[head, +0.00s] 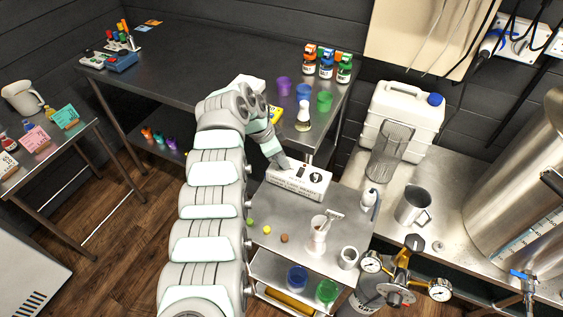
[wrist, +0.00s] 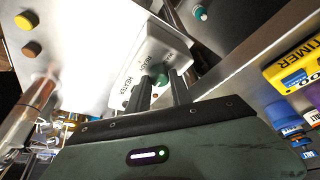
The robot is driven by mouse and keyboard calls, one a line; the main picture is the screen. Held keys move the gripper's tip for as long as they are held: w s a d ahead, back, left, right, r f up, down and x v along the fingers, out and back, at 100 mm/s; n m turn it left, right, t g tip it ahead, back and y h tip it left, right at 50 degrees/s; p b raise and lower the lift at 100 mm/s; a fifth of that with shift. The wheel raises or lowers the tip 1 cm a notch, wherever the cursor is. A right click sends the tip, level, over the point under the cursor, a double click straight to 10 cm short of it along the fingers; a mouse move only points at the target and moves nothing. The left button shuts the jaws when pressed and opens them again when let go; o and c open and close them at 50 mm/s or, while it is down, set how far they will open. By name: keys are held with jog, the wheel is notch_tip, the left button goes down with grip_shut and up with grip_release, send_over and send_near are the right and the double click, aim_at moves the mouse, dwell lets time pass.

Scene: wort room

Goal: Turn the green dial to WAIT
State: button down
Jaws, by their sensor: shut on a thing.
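A white box (head: 311,185) stands on the small metal table in the head view, just past the tip of my arm. In the wrist view the white box (wrist: 150,45) carries lettering, with HEATER on one side. The green dial (wrist: 159,72) sits on the box between my two fingers. My gripper (wrist: 161,88) is shut on the green dial. In the head view my gripper (head: 284,164) reaches down onto the box's left end and hides the dial. I cannot tell which label the dial points to.
A flask (head: 303,115), cups and capped bottles (head: 326,65) stand on the dark bench behind. A yellow timer (wrist: 300,65) is close on the right in the wrist view. A white jug (head: 317,235) and a mug (head: 349,257) stand in front of the box.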

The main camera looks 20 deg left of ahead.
jog(key=shift+f, duration=0.1)
dwell(0.3)
jog(key=c, duration=1.2)
grip_release()
jog(key=shift+o, duration=0.2)
jog(key=v, duration=1.1)
jog(key=shift+d+p, duration=0.1)
jog(key=shift+p, duration=0.25)
